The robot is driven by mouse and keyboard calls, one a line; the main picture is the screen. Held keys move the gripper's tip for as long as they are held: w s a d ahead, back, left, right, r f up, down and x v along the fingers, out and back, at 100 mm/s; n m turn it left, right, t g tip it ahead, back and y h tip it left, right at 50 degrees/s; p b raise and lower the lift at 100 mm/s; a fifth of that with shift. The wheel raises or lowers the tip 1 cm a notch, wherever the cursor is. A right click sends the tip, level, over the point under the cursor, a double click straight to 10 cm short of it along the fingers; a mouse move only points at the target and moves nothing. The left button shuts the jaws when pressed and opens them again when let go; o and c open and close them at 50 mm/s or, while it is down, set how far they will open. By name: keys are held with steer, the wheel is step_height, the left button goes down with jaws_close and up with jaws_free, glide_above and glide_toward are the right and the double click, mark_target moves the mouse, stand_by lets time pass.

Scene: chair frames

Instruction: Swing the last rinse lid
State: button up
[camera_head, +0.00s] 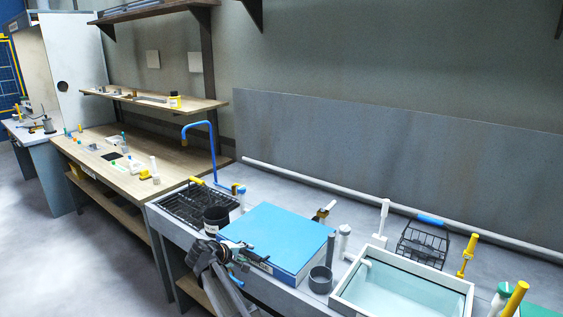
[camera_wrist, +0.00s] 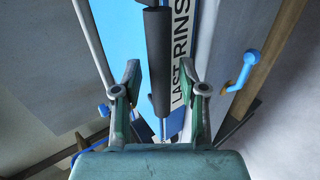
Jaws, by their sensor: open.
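The last rinse lid (camera_head: 285,232) is a flat blue panel lying level over its grey tank, in the middle of the head view. In the wrist view its blue surface (camera_wrist: 118,35) lies beside a white label (camera_wrist: 183,50) reading "LAST RINS", cut off. A dark grey bar handle (camera_wrist: 158,60) runs along the lid's front side. My gripper (camera_wrist: 160,72) is open, with one finger on each side of the bar and visible gaps between. In the head view my gripper (camera_head: 232,250) is at the lid's near left edge; its fingertips are hard to make out.
An open water tank (camera_head: 405,292) stands right of the lid. A dark cup (camera_head: 216,218) and black rack (camera_head: 190,203) are to its left. A grey cup (camera_head: 320,279) and white-capped bottle (camera_head: 344,240) stand close on its right. A blue tap (camera_head: 212,145) rises behind.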

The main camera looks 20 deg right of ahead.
steer(key=shift+w+d+f, duration=0.1)
steer(key=shift+d+f, duration=0.05)
jaws_close()
steer(key=shift+w+d+r+p, duration=0.15)
steer(key=shift+r+p, duration=0.6)
steer(key=shift+r, duration=0.65)
steer(key=shift+w+d+r+p, duration=0.15)
steer(key=shift+r+p, duration=0.6)
steer(key=shift+r, duration=0.65)
steer(key=shift+w+d+r+p, duration=0.15)
steer(key=shift+r+p, duration=0.15)
steer(key=shift+r, duration=0.35)
steer(key=shift+s+d+r+p, duration=0.1)
steer(key=shift+r+p, duration=0.15)
steer(key=shift+r, duration=0.35)
